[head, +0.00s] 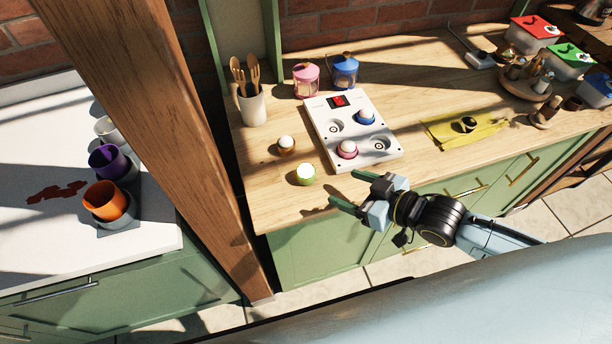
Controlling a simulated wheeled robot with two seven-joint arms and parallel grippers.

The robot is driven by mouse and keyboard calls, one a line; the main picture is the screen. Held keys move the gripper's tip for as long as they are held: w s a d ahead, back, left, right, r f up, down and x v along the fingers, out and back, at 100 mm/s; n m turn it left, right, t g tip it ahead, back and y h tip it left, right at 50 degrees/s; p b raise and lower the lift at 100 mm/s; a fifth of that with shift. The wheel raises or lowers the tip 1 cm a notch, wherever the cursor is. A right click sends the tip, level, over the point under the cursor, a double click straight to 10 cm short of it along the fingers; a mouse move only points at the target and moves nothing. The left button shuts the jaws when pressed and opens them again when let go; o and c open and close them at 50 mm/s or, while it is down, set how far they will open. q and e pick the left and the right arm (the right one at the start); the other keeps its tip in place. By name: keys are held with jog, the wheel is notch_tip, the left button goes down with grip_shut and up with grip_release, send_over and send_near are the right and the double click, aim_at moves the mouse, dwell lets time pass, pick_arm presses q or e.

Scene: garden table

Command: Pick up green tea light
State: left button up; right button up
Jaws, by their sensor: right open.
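The green tea light (305,175) stands upright near the front edge of the wooden counter, with a pale top. My right gripper (343,188) is open and empty, to the right of the green tea light and apart from it. Its fingers point left, near the counter's front edge. A brown tea light (286,145) stands behind the green one. On the white board (346,102) are a blue tea light (365,118) and a pink tea light (347,150). My left gripper does not show.
The wooden counter (270,205) is clear in front of the green tea light. A cup with wooden utensils (253,104), a pink lantern (306,80) and a blue lantern (345,71) stand behind. A yellow cloth (443,130) lies right. A wooden post (165,110) rises left.

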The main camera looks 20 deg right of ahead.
aim_at(314, 177)
jog(key=b+x, duration=0.1)
jog(key=x, duration=1)
jog(key=shift+w+a+f, duration=0.15)
jog(key=shift+a, duration=0.15)
jog(key=c, duration=1.1)
